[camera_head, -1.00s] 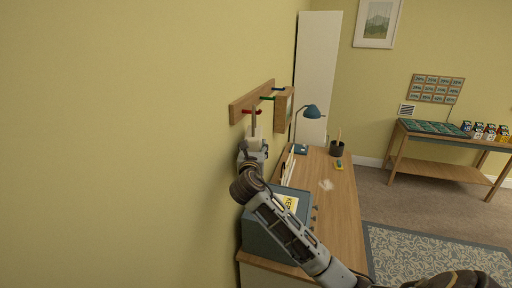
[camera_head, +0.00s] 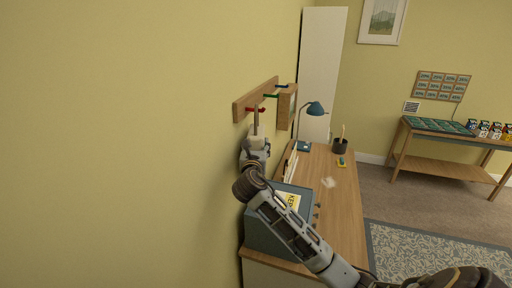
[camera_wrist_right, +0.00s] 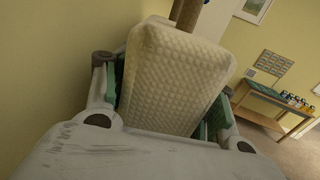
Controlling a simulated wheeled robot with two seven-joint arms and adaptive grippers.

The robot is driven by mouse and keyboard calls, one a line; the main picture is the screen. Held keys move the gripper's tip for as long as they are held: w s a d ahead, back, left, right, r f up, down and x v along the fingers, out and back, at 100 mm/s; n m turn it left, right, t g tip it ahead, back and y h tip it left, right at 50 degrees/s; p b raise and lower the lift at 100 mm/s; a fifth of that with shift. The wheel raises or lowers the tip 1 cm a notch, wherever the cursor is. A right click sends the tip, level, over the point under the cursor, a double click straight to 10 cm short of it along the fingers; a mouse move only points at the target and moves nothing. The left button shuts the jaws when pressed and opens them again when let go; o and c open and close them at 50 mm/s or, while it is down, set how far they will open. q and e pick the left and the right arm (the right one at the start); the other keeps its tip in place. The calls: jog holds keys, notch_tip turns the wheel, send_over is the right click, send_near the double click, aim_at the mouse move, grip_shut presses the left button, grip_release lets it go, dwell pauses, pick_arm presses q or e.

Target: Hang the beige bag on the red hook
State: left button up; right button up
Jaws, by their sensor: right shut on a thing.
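The beige bag (camera_wrist_right: 175,80) has a quilted body and fills the middle of the right wrist view, with a brown strap (camera_wrist_right: 187,12) rising from its top. My right gripper (camera_head: 257,142) is shut on the bag, with a green-padded finger on each side of it. In the head view the strap (camera_head: 256,122) stands upright at the red hook (camera_head: 256,109), the nearest hook on the wooden wall rack (camera_head: 241,110). I cannot tell whether the strap is around the hook or only beside it. My left gripper is not in view.
A green hook (camera_head: 270,96) and a blue hook (camera_head: 281,86) sit farther along the rack, near a wood-edged panel (camera_head: 285,107).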

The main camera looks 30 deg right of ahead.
jog(key=o, duration=1.3)
jog(key=shift+s, duration=0.1)
jog(key=shift+v, duration=5.95)
jog(key=shift+a, duration=0.1)
